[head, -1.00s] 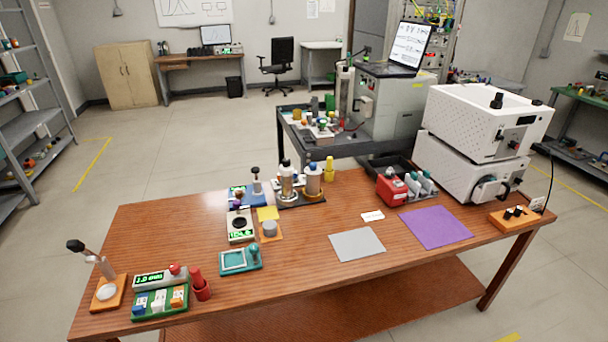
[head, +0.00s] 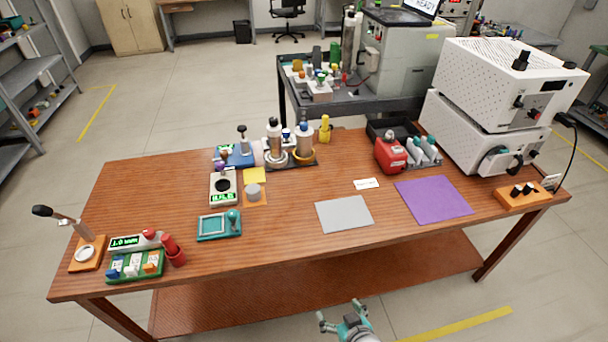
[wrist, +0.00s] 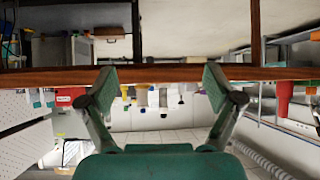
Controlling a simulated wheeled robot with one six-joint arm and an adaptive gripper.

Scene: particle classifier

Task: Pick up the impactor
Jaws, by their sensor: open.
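No single object is clearly marked as the impactor. The likeliest candidates are the upright metal-bodied cylinders (head: 275,145) on a dark tray at the back middle of the wooden table; one stands beside a cylinder with an orange base (head: 304,143). My gripper (head: 340,312) is in front of the table's near edge, at the bottom of the head view, well apart from them. In the wrist view my gripper (wrist: 160,82) has its two fingers spread with nothing between them. That view appears upside down, with the table edge across it and small blurred items beyond.
The wooden table (head: 285,198) holds a grey mat (head: 344,214), a purple mat (head: 433,199), a red device (head: 391,155), a scale (head: 223,188) and a teal tray (head: 212,226). White machines (head: 490,100) stand at the right. A dark cart (head: 350,100) is behind.

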